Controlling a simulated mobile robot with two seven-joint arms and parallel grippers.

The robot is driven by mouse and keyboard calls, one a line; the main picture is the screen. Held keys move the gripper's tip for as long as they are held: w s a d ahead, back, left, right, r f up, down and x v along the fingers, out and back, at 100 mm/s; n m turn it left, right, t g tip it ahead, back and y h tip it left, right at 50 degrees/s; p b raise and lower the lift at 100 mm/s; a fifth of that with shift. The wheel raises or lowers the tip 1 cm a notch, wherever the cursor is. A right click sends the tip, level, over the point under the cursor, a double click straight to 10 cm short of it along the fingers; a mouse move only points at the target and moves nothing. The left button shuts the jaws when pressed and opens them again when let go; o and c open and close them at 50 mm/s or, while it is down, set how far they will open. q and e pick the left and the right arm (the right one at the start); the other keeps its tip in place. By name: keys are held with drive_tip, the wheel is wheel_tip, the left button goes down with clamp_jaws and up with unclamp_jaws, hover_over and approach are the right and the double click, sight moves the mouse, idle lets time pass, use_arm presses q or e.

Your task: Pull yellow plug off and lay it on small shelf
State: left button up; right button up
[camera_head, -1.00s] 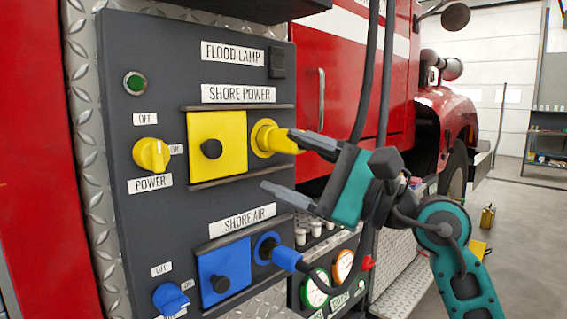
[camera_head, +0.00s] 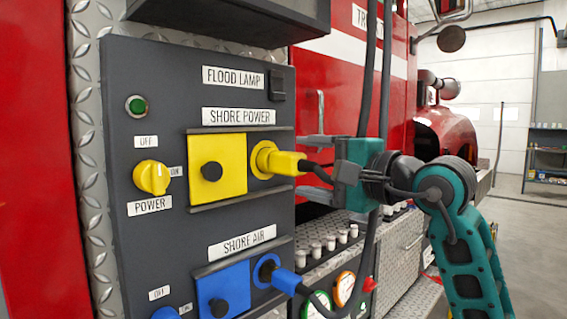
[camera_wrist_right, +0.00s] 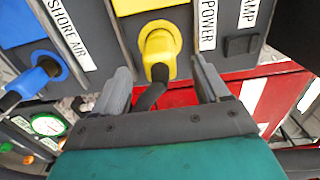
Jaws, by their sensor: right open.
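The yellow plug (camera_head: 289,162) sits in the round yellow socket (camera_head: 262,158) under the SHORE POWER label, its black cable leading right. In the right wrist view the plug (camera_wrist_right: 158,54) lies straight ahead, between the directions of the two fingers. My right gripper (camera_head: 304,152) is open and level, with the cable between its fingers and its tips near the plug's rear end; it holds nothing. The gripper (camera_wrist_right: 163,78) also shows in the wrist view. A dark shelf-like box (camera_head: 228,18) juts out above the panel; its top is hidden. My left gripper is out of view.
A blue plug (camera_head: 286,282) with a cable sits in the SHORE AIR socket below. The yellow cover (camera_head: 218,185) and yellow POWER knob (camera_head: 151,177) are left of the plug. Black hanging cables (camera_head: 373,75) pass close to my right gripper.

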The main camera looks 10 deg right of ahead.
sight(281, 162)
drive_tip(key=p+x, duration=0.1)
drive_tip(key=x, duration=0.5)
drive_tip(key=shift+w+a, duration=0.45)
drive_tip(key=shift+w, duration=0.15)
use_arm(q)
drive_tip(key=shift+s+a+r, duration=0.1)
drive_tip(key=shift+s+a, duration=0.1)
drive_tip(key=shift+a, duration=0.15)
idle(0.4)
use_arm(e)
clamp_jaws()
idle(0.7)
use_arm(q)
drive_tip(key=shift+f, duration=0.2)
use_arm(e)
drive_tip(key=shift+s+d, duration=0.1)
